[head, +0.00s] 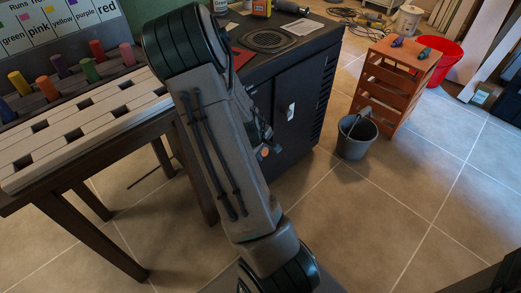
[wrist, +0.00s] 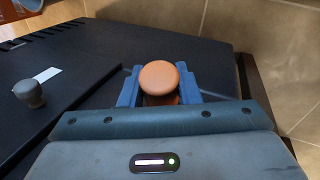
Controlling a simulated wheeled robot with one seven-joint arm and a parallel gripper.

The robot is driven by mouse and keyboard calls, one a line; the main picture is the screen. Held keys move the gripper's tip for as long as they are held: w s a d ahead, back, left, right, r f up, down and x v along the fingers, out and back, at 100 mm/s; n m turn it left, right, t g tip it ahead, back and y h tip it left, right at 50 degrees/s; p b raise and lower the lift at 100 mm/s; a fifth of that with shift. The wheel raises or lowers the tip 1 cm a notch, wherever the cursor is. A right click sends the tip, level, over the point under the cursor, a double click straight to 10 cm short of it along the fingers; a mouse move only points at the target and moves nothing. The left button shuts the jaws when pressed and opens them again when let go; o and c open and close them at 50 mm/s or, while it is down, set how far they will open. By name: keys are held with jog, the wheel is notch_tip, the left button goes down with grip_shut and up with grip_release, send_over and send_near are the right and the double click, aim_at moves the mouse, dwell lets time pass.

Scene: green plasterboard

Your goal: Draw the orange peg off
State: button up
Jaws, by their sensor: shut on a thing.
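The orange peg (wrist: 158,77) is between the blue fingers of my gripper (wrist: 160,88) in the wrist view, its round end facing the camera. My gripper is shut on it. In the head view a small orange end of the peg (head: 264,152) shows beside my arm, in front of the black cabinet and apart from the peg rack. The rest of the peg and most of my gripper are hidden there. Several other pegs, among them a yellow peg (head: 19,83) and a green peg (head: 90,70), stand in a dark row at the left.
A pale slotted rack (head: 60,150) lies on the dark table at left. The black cabinet (head: 300,85) stands close behind my gripper; its door and knob (wrist: 30,92) show in the wrist view. A grey bucket (head: 355,138) and orange shelf (head: 395,80) are right. Tiled floor is open.

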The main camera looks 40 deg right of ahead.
jog(key=shift+s+d+r+p, duration=0.15)
jog(key=shift+s+r, duration=0.25)
jog(key=shift+s, duration=0.4)
jog(key=shift+s+r+p, duration=0.15)
jog(key=shift+s+r, duration=0.2)
jog(key=shift+s, duration=0.45)
jog(key=shift+s+d+r+p, duration=0.15)
jog(key=shift+s+r, duration=0.25)
jog(key=shift+s, duration=0.4)
jog(key=shift+a, duration=0.1)
notch_tip(320, 180, up, 5)
jog(key=p, duration=0.4)
jog(key=shift+r+p, duration=0.1)
jog(key=shift+p, duration=0.25)
